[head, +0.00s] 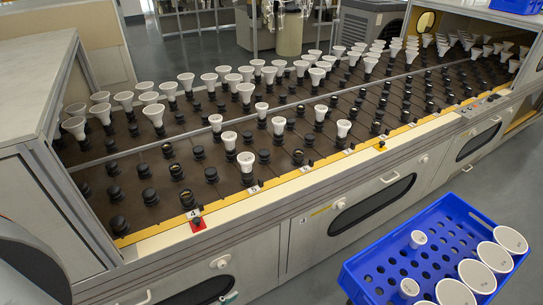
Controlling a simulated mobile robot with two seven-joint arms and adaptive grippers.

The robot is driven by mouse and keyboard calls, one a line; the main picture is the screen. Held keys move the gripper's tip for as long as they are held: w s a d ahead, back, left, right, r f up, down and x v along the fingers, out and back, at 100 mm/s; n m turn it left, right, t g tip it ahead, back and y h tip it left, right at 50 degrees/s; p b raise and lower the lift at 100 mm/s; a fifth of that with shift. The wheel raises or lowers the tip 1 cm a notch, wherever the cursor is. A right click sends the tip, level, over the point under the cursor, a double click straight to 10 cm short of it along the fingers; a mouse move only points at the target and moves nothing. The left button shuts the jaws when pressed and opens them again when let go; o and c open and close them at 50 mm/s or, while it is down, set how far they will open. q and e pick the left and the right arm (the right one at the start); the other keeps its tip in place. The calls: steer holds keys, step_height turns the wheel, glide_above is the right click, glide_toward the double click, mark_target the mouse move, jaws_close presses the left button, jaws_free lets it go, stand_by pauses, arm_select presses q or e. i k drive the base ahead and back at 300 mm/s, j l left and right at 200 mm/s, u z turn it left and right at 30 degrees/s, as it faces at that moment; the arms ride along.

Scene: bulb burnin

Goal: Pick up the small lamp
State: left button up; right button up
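Two small white lamps stand in the blue crate at the lower right of the head view: one (418,239) near the crate's far left part, the other (409,288) nearer its front left edge. Smaller white lamps also sit in sockets on the burn-in rack, such as one at the front edge (246,160) and one farther right (343,128). Which of these the task names, I cannot tell.
The blue crate (460,213) also holds several large round-faced lamps (495,257) along its right side. The long rack (230,205) is filled with black sockets, many empty, with large lamps toward the back. Grey floor (505,180) is free right of the cabinets.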

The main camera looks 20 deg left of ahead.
mark_target(419, 239)
steer(key=k+l+u, duration=0.2)
steer(key=l+u, duration=0.2)
steer(key=l, duration=0.2)
steer(key=k+l+u, duration=0.2)
steer(key=i+l+u, duration=0.15)
steer(key=l+u, duration=0.2)
steer(key=l, duration=0.15)
